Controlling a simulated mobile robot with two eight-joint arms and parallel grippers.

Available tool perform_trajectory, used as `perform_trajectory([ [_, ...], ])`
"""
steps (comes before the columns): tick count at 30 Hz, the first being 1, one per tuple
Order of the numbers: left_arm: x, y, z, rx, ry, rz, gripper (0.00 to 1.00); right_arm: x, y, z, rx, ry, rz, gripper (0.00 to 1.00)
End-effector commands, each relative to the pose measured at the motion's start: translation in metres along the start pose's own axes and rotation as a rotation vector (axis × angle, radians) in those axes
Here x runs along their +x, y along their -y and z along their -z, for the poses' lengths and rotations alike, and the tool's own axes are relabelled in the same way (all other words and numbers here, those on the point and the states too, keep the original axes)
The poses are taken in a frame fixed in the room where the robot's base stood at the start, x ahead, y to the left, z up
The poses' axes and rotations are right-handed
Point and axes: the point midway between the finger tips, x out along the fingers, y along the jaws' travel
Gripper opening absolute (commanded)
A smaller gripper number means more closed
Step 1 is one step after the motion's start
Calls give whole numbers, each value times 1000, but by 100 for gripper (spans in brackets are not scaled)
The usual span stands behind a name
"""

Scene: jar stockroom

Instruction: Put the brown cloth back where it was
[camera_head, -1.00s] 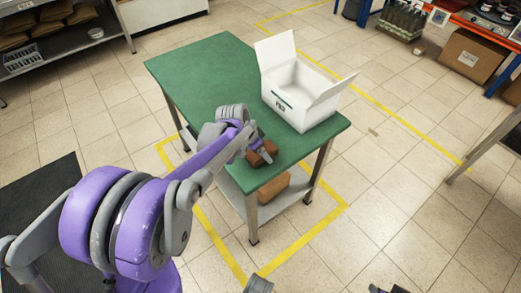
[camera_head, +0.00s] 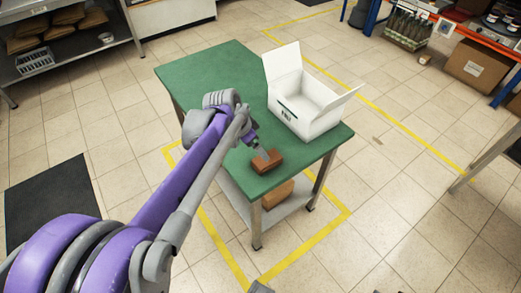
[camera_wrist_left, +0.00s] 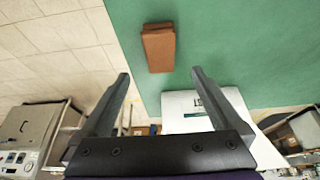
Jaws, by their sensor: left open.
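The brown cloth (camera_head: 267,163) is a folded, block-like bundle on the green table (camera_head: 205,75), near its front edge. In the left wrist view the cloth (camera_wrist_left: 158,48) lies just beyond the fingertips, close to the table edge. My left gripper (camera_wrist_left: 160,73) is open and empty, with its fingers spread wider than the cloth. In the head view the left gripper (camera_head: 258,146) is beside the cloth and partly hidden by my arm. I cannot make out my right gripper.
An open white box (camera_head: 306,107) with raised flaps stands on the table, right of the cloth. A brown carton (camera_head: 278,194) sits on the lower shelf. Yellow floor tape (camera_head: 310,246) surrounds the table. The table's left half is clear.

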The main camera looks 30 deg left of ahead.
Motion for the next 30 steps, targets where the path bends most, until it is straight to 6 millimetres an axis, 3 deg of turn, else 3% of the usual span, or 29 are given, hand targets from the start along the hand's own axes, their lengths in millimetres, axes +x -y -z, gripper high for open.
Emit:
perform_trajectory([
  [4,-14,-2,0,-3,0,0,99,-3,0,1,0,-1,0,39],
  [7,-17,-17,-5,-20,7,6,99,-3,0,2,0,-1,0,39],
  [11,-20,-64,-26,-87,23,33,99,-3,0,1,0,-1,0,39],
  [15,-20,-121,-64,-186,25,82,99,-3,0,1,0,-1,0,39],
  [21,-12,-170,-116,-304,-8,136,99,-3,0,1,0,-1,0,39],
  [25,-8,-182,-133,-346,-26,151,99,-3,0,1,0,-1,0,39],
  [30,-6,-185,-138,-362,-33,156,99,-3,0,1,0,-1,0,39],
])
